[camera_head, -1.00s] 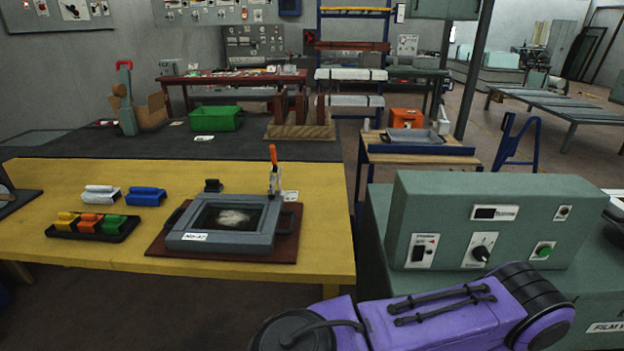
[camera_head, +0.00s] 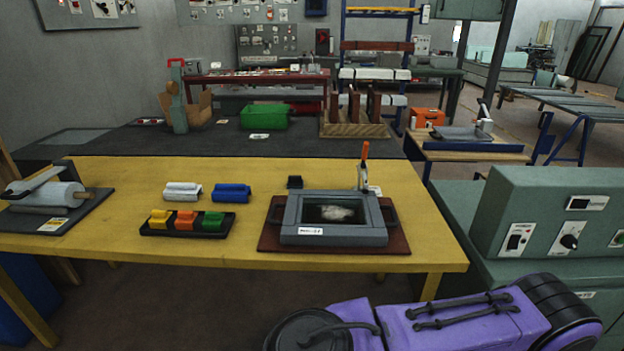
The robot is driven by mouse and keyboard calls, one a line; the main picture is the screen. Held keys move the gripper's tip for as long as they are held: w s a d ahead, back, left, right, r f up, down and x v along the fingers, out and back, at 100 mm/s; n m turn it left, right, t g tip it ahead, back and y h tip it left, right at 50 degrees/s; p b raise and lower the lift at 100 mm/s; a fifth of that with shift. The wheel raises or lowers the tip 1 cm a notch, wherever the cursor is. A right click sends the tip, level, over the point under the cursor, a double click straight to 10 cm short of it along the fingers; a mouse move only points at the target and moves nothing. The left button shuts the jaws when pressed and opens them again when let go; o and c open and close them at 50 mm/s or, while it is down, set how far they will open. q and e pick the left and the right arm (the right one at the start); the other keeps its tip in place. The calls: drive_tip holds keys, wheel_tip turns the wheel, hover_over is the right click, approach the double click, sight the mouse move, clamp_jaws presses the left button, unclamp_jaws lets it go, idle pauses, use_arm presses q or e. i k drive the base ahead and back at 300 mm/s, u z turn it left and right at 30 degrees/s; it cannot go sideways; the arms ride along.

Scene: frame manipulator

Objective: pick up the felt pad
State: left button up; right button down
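I cannot tell for sure which thing is the felt pad. On the yellow table (camera_head: 130,254), a small black block (camera_head: 295,182) stands behind a grey frame (camera_head: 292,214) with a pale patch inside. A white handled piece (camera_head: 183,191) and a blue handled piece (camera_head: 232,193) lie side by side left of the black block. In front of them a black tray (camera_head: 188,234) holds a yellow block (camera_head: 160,219), an orange block (camera_head: 186,220) and a green block (camera_head: 213,221). Neither gripper is in view. A purple part of my own body crosses the bottom right.
The frame rests on a red-brown board (camera_head: 400,240), with an orange-handled clamp (camera_head: 364,172) at its back. A roll stand (camera_head: 50,203) is at the table's left end. A green-grey control box (camera_head: 515,205) stands at right. The table's front left is clear.

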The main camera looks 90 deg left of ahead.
sight(294, 181)
drive_tip(key=k, duration=1.1)
drive_tip(key=u, duration=1.9)
